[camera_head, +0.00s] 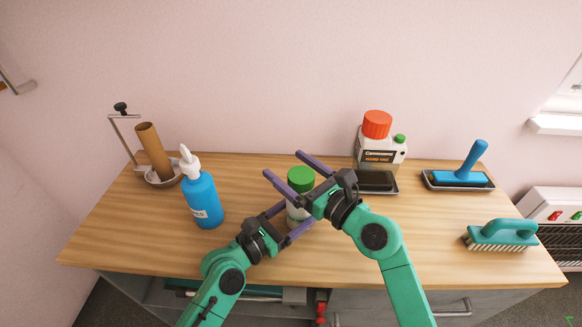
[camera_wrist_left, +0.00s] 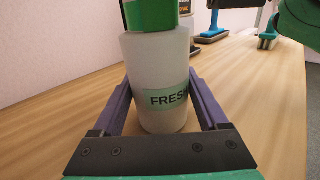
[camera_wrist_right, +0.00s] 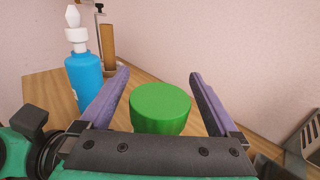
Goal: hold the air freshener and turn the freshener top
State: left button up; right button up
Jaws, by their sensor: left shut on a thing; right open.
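The air freshener is a white cylinder (camera_wrist_left: 157,70) with a green label reading "FRES..." and a green top (camera_head: 301,178). It stands upright on the wooden counter. My left gripper (camera_head: 285,222) is shut on the white body, one finger on each side, as the left wrist view shows. My right gripper (camera_head: 284,164) is open around the level of the green top. In the right wrist view the green top (camera_wrist_right: 160,107) sits between the two purple fingers, with a gap on each side. The lower body is partly hidden by my grippers in the head view.
A blue pump bottle (camera_head: 202,199) and a cardboard tube (camera_head: 153,152) on a stand are to the left. The counter's front is clear.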

jog(key=c, duration=1.4)
jog(key=n+g+y, duration=0.2)
jog(key=g, duration=0.1)
jog(key=n+g+y, duration=0.1)
jog(key=g, duration=0.1)
jog(key=shift+s+a+n, duration=0.25)
jog(key=shift+s+n, duration=0.15)
jog(key=n+g+y, duration=0.1)
jog(key=g, duration=0.1)
jog(key=n+g, duration=0.1)
jog(key=shift+s+a+n+g+y, duration=0.1)
jog(key=shift+s+n+g+y, duration=0.2)
jog(key=shift+g+y, duration=0.1)
jog(key=n+g, duration=0.1)
jog(key=g, duration=0.1)
jog(key=s+n+g, duration=0.1)
jog(key=n+g, duration=0.1)
jog(key=g, duration=0.1)
jog(key=n+g, duration=0.2)
jog(key=g, duration=0.1)
jog(key=shift+s, duration=0.25)
jog(key=shift+n+g, duration=0.3)
